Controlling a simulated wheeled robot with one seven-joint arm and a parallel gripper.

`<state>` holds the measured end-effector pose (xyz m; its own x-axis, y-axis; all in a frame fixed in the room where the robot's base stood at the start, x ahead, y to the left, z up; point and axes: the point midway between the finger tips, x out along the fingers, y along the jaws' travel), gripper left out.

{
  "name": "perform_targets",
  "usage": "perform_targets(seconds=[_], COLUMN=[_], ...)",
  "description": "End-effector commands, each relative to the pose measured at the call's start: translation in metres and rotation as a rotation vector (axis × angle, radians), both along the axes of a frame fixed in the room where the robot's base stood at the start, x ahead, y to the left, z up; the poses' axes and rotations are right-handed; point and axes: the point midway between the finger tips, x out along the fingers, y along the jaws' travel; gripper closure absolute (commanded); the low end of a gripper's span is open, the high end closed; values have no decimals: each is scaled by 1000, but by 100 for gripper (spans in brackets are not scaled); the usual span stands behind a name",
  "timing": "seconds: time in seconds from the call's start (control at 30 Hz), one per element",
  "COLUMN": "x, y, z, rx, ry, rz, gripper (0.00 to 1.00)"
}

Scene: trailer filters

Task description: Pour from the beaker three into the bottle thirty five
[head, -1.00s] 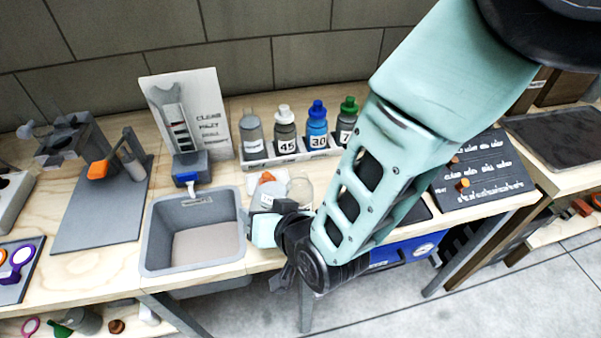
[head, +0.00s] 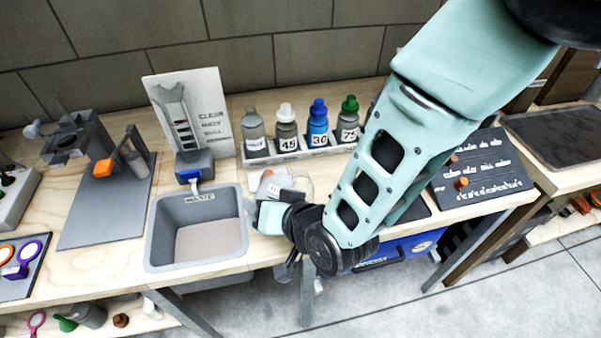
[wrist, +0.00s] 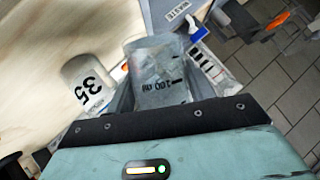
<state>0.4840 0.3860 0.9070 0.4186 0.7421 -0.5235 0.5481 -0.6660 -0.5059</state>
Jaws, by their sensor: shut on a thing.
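A clear grey beaker (wrist: 158,72) with dark "100 ml" lettering sits between the fingers of my gripper (wrist: 160,92) in the wrist view. My gripper is shut on it. A pale bottle marked 35 (wrist: 88,85) is just left of the beaker in the wrist view; whether they touch I cannot tell. In the head view my gripper (head: 274,214) is low over the bench, just right of the sink, and largely hides the beaker and bottle. The liquid level and the bottle's mouth cannot be made out.
A grey sink (head: 160,236) lies just left of my gripper. Behind stands a rack (head: 300,151) with bottles marked 45 (head: 287,128), 30 (head: 318,126) and 75 (head: 348,122), plus an unlidded grey bottle (head: 254,132). A dark lettered board (head: 483,170) is at right.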

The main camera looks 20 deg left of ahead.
Motion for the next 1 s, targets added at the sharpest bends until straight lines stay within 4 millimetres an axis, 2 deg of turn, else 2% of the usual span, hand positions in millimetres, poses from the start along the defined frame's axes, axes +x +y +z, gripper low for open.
perform_targets(seconds=[1.0], x=[5], y=[-2], z=[17], rx=[55], ry=[97], rz=[-2], gripper=[80])
